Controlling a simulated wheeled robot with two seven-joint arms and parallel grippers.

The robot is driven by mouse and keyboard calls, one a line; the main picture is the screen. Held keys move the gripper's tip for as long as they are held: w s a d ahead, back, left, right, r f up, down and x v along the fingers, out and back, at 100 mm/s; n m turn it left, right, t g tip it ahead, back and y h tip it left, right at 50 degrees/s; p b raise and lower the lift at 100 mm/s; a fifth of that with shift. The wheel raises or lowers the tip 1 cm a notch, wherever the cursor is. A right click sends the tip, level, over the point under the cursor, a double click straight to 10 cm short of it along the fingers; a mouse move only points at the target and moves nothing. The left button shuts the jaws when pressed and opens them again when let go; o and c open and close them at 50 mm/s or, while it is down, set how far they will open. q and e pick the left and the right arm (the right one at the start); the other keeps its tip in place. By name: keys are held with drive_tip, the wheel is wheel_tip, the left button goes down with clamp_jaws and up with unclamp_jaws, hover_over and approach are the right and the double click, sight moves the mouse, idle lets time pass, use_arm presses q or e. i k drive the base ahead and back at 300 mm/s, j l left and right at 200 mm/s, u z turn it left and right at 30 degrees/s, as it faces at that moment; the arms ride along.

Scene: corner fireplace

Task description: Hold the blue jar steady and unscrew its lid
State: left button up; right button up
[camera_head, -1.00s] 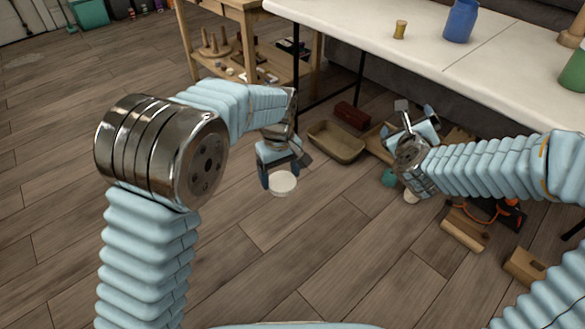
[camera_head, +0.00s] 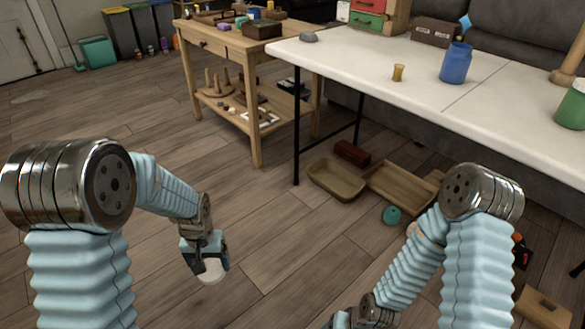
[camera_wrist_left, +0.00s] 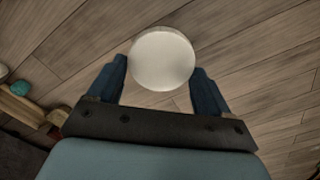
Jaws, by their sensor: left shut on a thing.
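The blue jar (camera_head: 456,64) stands upright on the white table (camera_head: 350,60), with no lid visible on its top. My left gripper (camera_head: 207,264) is shut on a round white lid (camera_head: 211,277) and holds it above the wooden floor, well away from the jar. In the left wrist view the lid (camera_wrist_left: 162,58) sits between the two dark blue fingers. My right gripper (camera_head: 345,320) is low at the bottom edge of the head view, mostly cut off, so its fingers cannot be made out. It is far from the jar.
A small yellow-brown spool (camera_head: 398,73) and a green jar (camera_head: 572,108) stand on the table. On the floor near it lie a tan tray (camera_head: 337,180), a wooden tray (camera_head: 400,185) and a teal ball (camera_head: 392,215). A wooden shelf cart (camera_head: 255,130) stands left of the table. Floor at left is clear.

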sight(457, 60)
drive_tip(key=i+j, duration=0.2)
drive_tip(key=i, duration=0.25)
drive_tip(key=i+j+z, duration=0.15)
drive_tip(key=i, duration=0.25)
drive_tip(key=i+j, duration=0.35)
drive_tip(key=i+z, duration=0.15)
drive_tip(key=z, duration=2.1)
